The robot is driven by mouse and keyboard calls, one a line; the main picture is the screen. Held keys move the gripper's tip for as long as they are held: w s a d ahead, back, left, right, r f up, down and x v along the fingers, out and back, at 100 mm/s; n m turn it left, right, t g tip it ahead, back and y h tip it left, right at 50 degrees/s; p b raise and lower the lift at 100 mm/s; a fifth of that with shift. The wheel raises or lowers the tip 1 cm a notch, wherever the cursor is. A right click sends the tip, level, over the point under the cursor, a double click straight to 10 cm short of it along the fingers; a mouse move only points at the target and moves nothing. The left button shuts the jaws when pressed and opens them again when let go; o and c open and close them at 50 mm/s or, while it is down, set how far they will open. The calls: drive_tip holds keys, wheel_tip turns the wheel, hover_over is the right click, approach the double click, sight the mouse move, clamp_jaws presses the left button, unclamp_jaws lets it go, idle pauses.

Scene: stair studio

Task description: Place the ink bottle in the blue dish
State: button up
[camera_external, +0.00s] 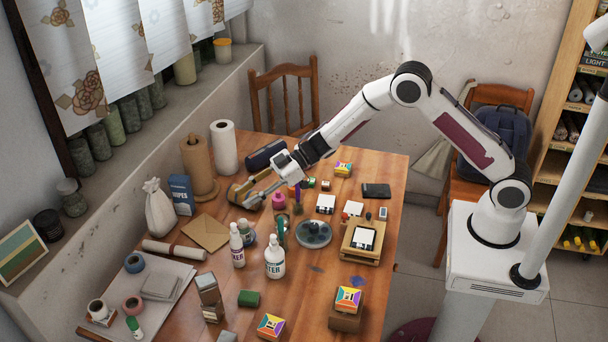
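My gripper (256,190) reaches over the back left part of the table, pointing left and down. Its two fingers look spread, with nothing clearly held between them. A brown, rounded object (236,194) shows right at the fingertips; I cannot tell whether they touch it. The dish (314,234) is a round, shallow, grey-blue one at the table's middle, front right of my gripper. No bottle is clearly labelled as ink.
A white bottle with red lettering (237,248) and a larger water bottle (275,259) stand left of the dish. A wooden block with a white pad (364,241) is right of it. Paper rolls (224,147) stand at the back left. Bare tabletop shows at the right edge.

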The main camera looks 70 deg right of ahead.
drive_tip(key=s+d+r+m+t+h, duration=0.1)
drive_tip(key=s+d+r+m+h, duration=0.1)
drive_tip(key=s+d+r+h, duration=0.5)
drive_tip(key=d+r+m+t+h, duration=0.1)
drive_tip(key=d+r+m, duration=0.25)
drive_tip(key=r, duration=0.85)
drive_tip(key=s+d+r+h, duration=0.2)
drive_tip(key=s+d+r, duration=0.15)
drive_tip(key=s, duration=0.35)
drive_tip(key=s+a+f+m+g, duration=0.1)
drive_tip(key=s+f+g, duration=0.1)
drive_tip(key=s, duration=1.6)
drive_tip(key=s+a+f+m+g+y, duration=0.1)
drive_tip(key=s+a+f+m+g, duration=0.1)
drive_tip(key=s, duration=1.6)
drive_tip(key=shift+s+a+f+g, duration=0.35)
drive_tip(key=shift+f+g, duration=0.3)
drive_tip(key=shift+g, duration=0.55)
